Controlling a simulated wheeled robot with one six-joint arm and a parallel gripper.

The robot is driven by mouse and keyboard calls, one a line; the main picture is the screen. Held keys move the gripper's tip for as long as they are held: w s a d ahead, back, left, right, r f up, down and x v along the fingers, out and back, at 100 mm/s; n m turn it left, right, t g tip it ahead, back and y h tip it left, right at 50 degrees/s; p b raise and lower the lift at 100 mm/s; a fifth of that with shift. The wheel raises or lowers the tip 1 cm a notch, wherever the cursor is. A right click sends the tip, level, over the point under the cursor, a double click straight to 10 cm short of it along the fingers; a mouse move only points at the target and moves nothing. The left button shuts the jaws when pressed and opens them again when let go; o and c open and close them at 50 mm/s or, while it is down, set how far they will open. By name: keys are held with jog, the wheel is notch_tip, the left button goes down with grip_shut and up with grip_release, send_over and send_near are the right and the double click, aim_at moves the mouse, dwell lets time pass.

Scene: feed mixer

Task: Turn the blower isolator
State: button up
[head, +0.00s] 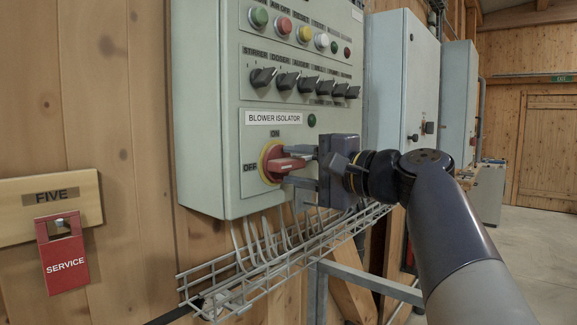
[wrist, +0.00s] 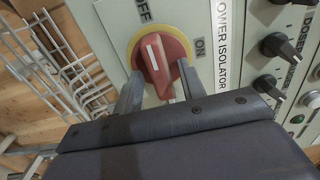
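The blower isolator (head: 272,163) is a red rotary handle on a yellow ring, low on a grey control panel. In the wrist view the red handle (wrist: 160,62) has a white mark at its end toward the OFF label, and it lies roughly along the OFF direction. ON is printed a quarter turn away, above the ring in the head view. My gripper (head: 290,167) is open in front of the panel. In the wrist view its two fingers (wrist: 160,84) stand on either side of the handle's lower end, with gaps visible; contact cannot be seen.
A row of black selector knobs (head: 304,84) sits above, with coloured buttons (head: 284,25) higher up. A wire cable tray (head: 262,264) runs below the panel. A red SERVICE tag (head: 62,255) hangs at left. Another grey cabinet (head: 402,75) stands behind to the right.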

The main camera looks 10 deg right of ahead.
jog(key=b+v, duration=0.2)
jog(key=v, duration=0.9)
jog(key=shift+w+a, duration=0.1)
dwell(0.5)
jog(key=shift+p+x, duration=1.05)
jog(key=shift+x, duration=4.3)
